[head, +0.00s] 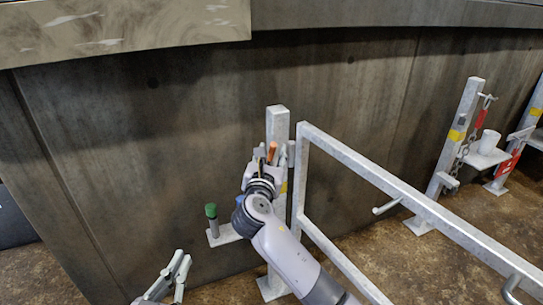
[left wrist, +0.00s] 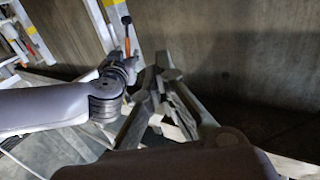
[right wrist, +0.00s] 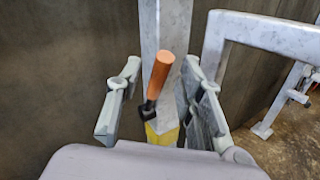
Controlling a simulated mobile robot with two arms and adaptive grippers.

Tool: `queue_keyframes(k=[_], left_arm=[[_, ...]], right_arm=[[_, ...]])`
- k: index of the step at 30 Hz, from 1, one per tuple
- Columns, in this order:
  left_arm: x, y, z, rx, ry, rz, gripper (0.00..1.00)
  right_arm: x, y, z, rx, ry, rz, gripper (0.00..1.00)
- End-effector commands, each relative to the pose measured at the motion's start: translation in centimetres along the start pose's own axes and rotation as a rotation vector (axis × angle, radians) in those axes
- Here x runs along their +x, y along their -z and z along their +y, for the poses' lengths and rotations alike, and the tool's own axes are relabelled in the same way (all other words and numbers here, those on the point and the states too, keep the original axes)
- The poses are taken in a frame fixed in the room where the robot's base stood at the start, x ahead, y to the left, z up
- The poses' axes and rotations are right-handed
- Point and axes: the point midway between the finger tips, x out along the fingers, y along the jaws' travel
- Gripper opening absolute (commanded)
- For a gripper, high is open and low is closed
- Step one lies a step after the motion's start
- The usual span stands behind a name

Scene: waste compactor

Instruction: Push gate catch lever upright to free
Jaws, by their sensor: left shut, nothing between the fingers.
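The catch lever has an orange handle (head: 272,152) and sits on a galvanized gate post (head: 278,122). In the right wrist view the handle (right wrist: 159,76) leans a little to the right above a black base, in front of the post. My right gripper (right wrist: 162,102) is open, with one finger on each side of the lever; both fingers look apart from it. In the head view my right arm hides the lever's base. My left gripper (head: 180,268) is shut and empty, low at the bottom left, away from the post. The gate frame (head: 390,188) stands right of the post.
A small shelf (head: 224,236) with a green-capped peg (head: 211,212) is left of the post. A handle (head: 386,205) sticks out from the gate. Another post (head: 456,150) with a chain and a white cup (head: 489,142) stands at right. A dark wall (head: 130,150) lies behind.

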Motion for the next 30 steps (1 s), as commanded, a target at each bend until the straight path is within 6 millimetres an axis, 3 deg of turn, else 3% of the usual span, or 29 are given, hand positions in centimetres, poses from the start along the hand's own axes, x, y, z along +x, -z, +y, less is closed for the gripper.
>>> queue_keyframes(k=[13, 30], left_arm=[[0.09, 1.17, 0.15, -0.001, -0.003, 0.062, 0.00], [0.10, 1.17, 0.16, -0.001, -0.003, 0.061, 0.00]], right_arm=[[0.87, -0.04, -0.01, 0.001, 0.000, 0.000, 0.35], [0.84, -0.02, -0.02, 0.001, 0.000, 0.000, 0.00]])
